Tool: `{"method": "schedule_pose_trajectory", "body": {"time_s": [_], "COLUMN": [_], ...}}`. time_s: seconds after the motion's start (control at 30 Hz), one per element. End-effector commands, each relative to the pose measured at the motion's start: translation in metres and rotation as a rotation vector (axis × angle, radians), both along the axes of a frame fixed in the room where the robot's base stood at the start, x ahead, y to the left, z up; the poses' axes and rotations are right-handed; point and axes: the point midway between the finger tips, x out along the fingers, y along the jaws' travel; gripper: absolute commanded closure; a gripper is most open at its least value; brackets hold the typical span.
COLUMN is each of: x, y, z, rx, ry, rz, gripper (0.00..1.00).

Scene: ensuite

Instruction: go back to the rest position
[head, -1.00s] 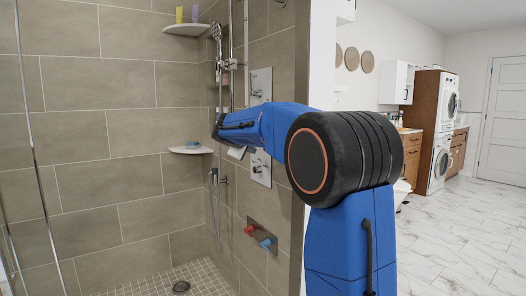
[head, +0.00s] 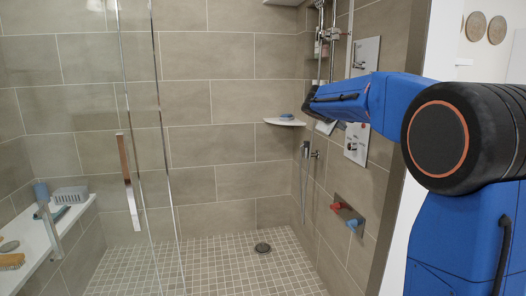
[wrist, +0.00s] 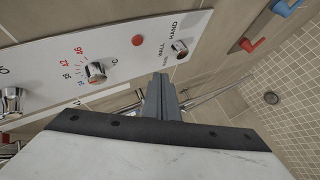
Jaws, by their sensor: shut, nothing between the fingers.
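My gripper (wrist: 163,100) shows in the wrist view as grey fingers closed together, with nothing between them. It is beside a white shower control plate (wrist: 52,68) with metal knobs, a red dot and the words WALL and HAND. In the head view my blue arm reaches in from the right toward the shower wall. The control plate (head: 357,144) shows there just below the forearm. My gripper's fingertips cannot be made out in the head view. The wrist view does not clearly show whether the fingers touch the plate.
A glass door with a long handle (head: 129,182) stands left. A corner shelf (head: 285,122), a hand-shower holder (head: 306,150) and a plate with red (head: 336,206) and blue (head: 352,224) knobs are near my arm. A bench (head: 45,238) is left. The tiled floor around the drain (head: 262,247) is clear.

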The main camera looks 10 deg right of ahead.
Motion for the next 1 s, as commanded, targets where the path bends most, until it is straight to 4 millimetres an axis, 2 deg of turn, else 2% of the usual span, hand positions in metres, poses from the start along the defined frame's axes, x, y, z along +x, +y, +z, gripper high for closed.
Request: {"method": "schedule_pose_trajectory", "body": {"time_s": [0.07, 0.17, 0.33, 0.57, 1.0], "x": [-0.008, -0.032, -0.096, -0.187, -0.356], "y": [0.002, 0.008, 0.026, 0.056, 0.123], "z": [-0.001, -0.006, -0.027, -0.067, -0.163], "rx": [0.014, 0.055, 0.174, 0.348, 0.679], "ry": [0.001, 0.005, 0.021, 0.051, 0.119], "rz": [-0.002, -0.010, -0.031, -0.060, -0.107], "gripper": [1.00, 1.00, 1.00, 1.00, 1.00]}}
